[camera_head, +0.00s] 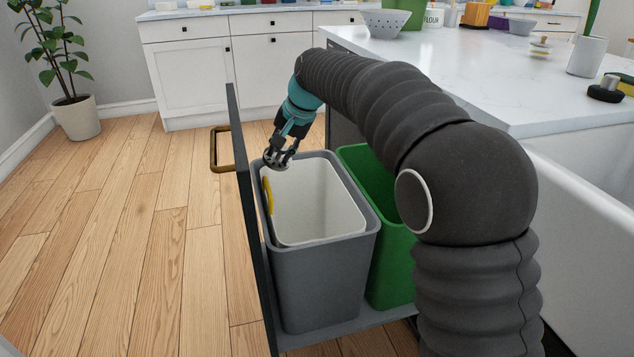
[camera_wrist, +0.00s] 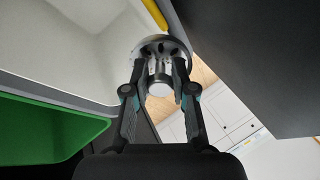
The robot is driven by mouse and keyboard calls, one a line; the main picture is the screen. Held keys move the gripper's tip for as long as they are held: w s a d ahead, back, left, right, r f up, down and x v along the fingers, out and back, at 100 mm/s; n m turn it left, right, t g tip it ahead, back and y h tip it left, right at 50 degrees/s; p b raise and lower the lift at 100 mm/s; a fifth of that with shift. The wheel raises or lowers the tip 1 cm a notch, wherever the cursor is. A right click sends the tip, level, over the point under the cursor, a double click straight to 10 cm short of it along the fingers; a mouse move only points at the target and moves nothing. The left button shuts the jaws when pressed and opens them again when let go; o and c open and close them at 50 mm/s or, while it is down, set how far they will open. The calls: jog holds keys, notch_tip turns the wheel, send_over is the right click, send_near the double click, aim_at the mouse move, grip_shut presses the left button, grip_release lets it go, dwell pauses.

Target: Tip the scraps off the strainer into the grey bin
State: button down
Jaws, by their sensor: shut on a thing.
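The grey bin (camera_head: 318,285), with a white liner (camera_head: 315,205), stands open in a pulled-out cabinet unit. My gripper (camera_head: 281,152) is over the bin's far left part, near its rim. In the wrist view my gripper (camera_wrist: 160,76) is shut on the central post of a small round metal strainer (camera_wrist: 150,46). The strainer (camera_head: 275,162) looks small and dark in the head view, and its tilt is hard to tell. I cannot make out any scraps on it. A yellow piece (camera_head: 268,196) shows at the bin's left inner side.
A green bin (camera_head: 392,275) stands right of the grey one. The dark drawer front (camera_head: 250,235) with a brass handle (camera_head: 214,150) rises close on the left. The white counter (camera_head: 470,75) is at right, with a grey colander (camera_head: 385,22).

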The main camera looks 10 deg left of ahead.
jog(key=shift+a+f, duration=0.2)
jog(key=shift+a, duration=0.15)
jog(key=shift+w+d, duration=0.35)
jog(key=shift+d, duration=0.55)
jog(key=shift+d+r, duration=0.1)
jog(key=shift+d, duration=0.05)
jog(key=shift+s+a+y, duration=0.35)
jog(key=shift+a+y, duration=0.05)
jog(key=shift+d+y, duration=0.4)
jog(key=shift+d, duration=0.05)
jog(key=shift+d+t+y, duration=0.3)
jog(key=shift+d, duration=0.15)
